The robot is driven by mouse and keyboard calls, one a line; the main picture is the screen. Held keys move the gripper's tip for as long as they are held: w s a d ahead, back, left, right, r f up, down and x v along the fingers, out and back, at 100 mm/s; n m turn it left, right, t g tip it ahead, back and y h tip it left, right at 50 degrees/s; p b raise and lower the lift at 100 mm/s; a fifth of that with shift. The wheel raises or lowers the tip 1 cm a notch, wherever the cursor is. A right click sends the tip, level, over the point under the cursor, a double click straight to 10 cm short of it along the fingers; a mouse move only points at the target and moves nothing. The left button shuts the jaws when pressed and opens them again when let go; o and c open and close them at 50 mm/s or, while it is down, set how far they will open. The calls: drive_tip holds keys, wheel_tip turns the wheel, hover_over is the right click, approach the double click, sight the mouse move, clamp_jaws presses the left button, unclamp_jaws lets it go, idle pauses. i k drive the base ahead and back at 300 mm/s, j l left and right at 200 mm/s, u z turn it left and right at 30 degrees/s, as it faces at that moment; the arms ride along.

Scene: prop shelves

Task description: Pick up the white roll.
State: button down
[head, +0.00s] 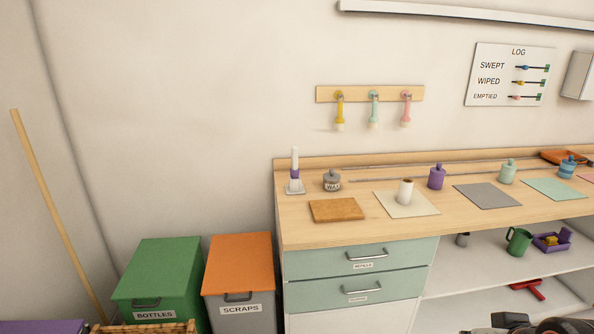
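The white roll (405,193) stands upright on a cream mat (425,206) on the wooden counter. Dark parts, likely of my arm or gripper, show at the bottom right edge, cut off by the frame. They are well below and to the right of the roll. No fingertips can be made out, so its opening is hidden.
Drawers (360,256) and an open shelf (470,280) lie below. Green (158,275) and orange-lidded (238,265) bins stand left.

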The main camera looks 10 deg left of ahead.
sight(405, 192)
drive_tip(key=i+z, duration=0.15)
drive_tip(key=i, duration=0.45)
drive_tip(key=i+j+z, duration=0.2)
drive_tip(key=i, duration=0.45)
drive_tip(key=i+j+z, duration=0.15)
drive_tip(key=i, duration=0.45)
